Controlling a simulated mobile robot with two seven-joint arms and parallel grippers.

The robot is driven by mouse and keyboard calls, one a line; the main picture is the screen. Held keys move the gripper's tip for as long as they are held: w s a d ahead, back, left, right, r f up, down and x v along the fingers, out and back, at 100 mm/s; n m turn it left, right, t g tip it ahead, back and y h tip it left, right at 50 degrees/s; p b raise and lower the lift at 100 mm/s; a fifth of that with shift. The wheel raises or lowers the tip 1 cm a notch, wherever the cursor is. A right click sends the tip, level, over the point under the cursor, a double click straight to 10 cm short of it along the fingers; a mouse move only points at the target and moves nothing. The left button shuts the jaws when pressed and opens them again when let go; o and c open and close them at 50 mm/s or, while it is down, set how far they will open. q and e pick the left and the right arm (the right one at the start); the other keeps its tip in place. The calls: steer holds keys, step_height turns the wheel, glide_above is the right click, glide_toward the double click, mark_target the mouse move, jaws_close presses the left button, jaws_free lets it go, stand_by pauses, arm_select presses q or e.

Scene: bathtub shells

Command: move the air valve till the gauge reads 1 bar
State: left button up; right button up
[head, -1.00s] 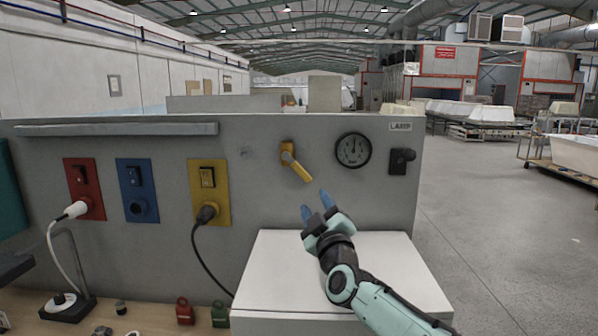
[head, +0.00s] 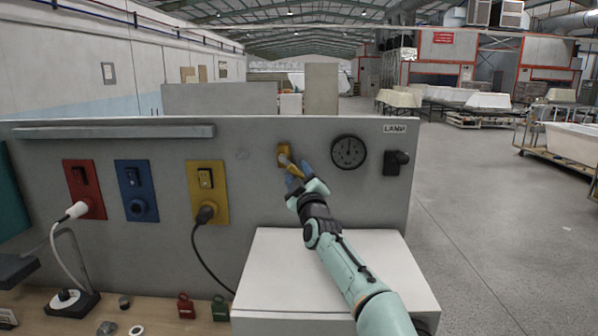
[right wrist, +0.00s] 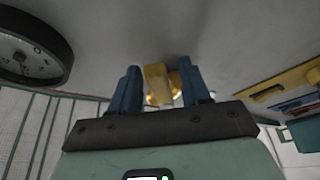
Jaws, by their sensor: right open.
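The yellow air valve (head: 283,153) is on the grey panel, its handle partly hidden behind my right gripper in the head view. The round black gauge (head: 349,152) is just right of the valve; its needle points about straight up, and its numbers are too small to read. My right gripper (head: 294,176) is open at the valve. In the right wrist view the yellow handle (right wrist: 157,84) lies between the two blue fingers of the right gripper (right wrist: 157,90), with a gap showing beside them. The gauge rim (right wrist: 35,45) shows at upper left there. My left gripper is not in view.
Left of the valve are red (head: 85,189), blue (head: 137,190) and yellow (head: 209,192) switch plates. A plug and cable hang from the yellow one. A white box (head: 270,270) stands below the valve. A black lamp switch (head: 396,162) is right of the gauge.

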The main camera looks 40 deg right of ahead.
steer(key=shift+s, duration=0.1)
jaws_close()
